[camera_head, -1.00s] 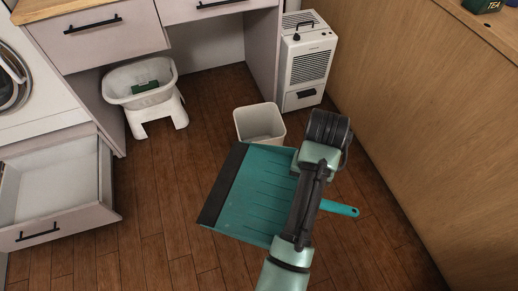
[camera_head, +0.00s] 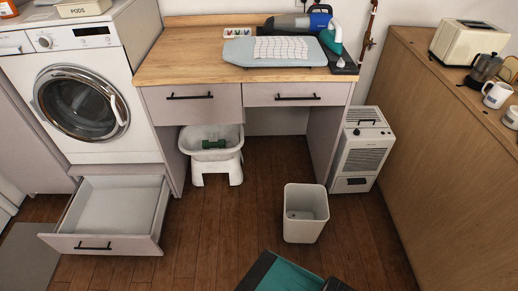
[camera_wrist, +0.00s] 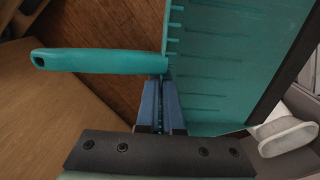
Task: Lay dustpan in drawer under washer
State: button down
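The teal dustpan (camera_head: 288,276) with a dark front lip shows partly at the bottom edge of the head view. In the wrist view the dustpan (camera_wrist: 215,70) fills the upper right, with its handle (camera_wrist: 95,60) pointing left. My gripper (camera_wrist: 168,82) has its blue fingers closed on the dustpan beside the base of the handle. The fingertips are partly hidden against the pan. The drawer (camera_head: 115,208) under the white washer (camera_head: 85,95) is pulled open and looks empty. It lies left of and beyond the dustpan, apart from it.
A white bin (camera_head: 305,222) stands on the floor just beyond the dustpan. A white tub on a stool (camera_head: 213,150) is under the desk (camera_head: 200,70). A white dehumidifier (camera_head: 362,150) stands at the right. Floor (camera_head: 205,230) between drawer and bin is clear.

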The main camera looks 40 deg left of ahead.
aim_at(107, 216)
jog(key=u, duration=0.85)
jog(key=i+j+u, duration=0.15)
jog(key=u, duration=0.35)
jog(key=i+j+u, duration=0.15)
jog(key=j+u, duration=0.15)
jog(key=u, duration=0.15)
jog(key=i+j+u, duration=0.1)
jog(key=u, duration=0.4)
jog(key=i+j+u, duration=0.1)
jog(key=i+u, duration=0.15)
jog(key=i, duration=0.4)
jog(key=i+u, duration=0.2)
jog(key=i, duration=0.45)
jog(key=i+l+u, duration=0.25)
jog(key=i, duration=0.4)
jog(key=i+j, duration=0.05)
